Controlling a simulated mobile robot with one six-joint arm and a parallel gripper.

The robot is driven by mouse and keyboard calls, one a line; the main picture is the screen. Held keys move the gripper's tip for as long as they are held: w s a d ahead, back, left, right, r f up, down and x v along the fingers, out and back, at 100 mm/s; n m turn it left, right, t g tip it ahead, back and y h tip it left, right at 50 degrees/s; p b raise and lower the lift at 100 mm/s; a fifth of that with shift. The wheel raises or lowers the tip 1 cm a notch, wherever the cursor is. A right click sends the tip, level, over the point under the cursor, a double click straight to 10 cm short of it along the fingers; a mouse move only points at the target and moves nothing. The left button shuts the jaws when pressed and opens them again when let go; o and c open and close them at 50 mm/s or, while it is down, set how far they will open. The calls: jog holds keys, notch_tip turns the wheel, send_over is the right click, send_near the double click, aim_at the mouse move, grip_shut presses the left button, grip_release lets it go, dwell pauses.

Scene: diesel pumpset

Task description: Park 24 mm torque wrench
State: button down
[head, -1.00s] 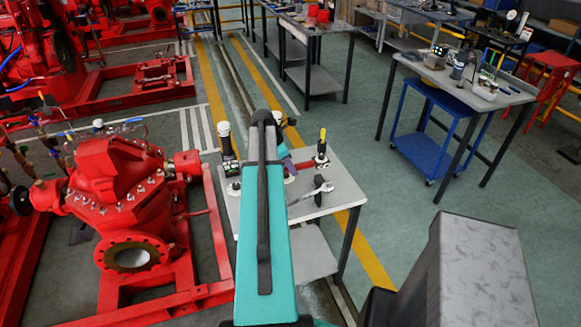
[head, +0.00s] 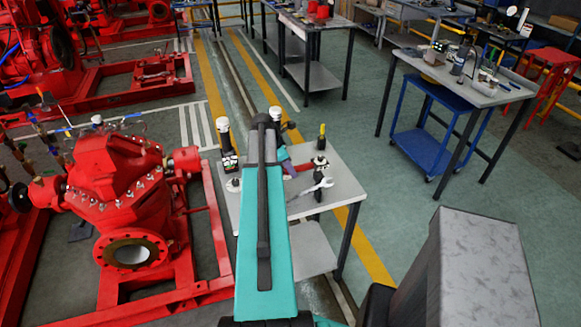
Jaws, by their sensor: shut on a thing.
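A grey open-ended wrench head (head: 323,183) shows above the right part of the small grey table (head: 342,158). Its shank runs down left and vanishes behind my teal arm. A small black upright piece (head: 318,193) stands just under and behind the head; I cannot tell whether they touch. My gripper's jaws are hidden behind my own arm, so the grip on the wrench is not visible.
A black, white-topped cylinder (head: 226,140) stands at the table's back left. A red pump (head: 115,185) on a red frame is close at left. A bench (head: 470,82) with a blue cart (head: 425,148) is at right. Green floor between is clear.

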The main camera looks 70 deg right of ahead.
jog(key=shift+f+b, duration=0.4)
jog(key=shift+f, duration=1.85)
dwell(2.0)
jog(key=c, duration=1.5)
grip_release()
jog(key=shift+o, duration=0.2)
jog(key=shift+f, duration=0.1)
jog(key=shift+a, duration=0.1)
jog(key=shift+b+v, duration=1.85)
jog(key=shift+v, duration=5.05)
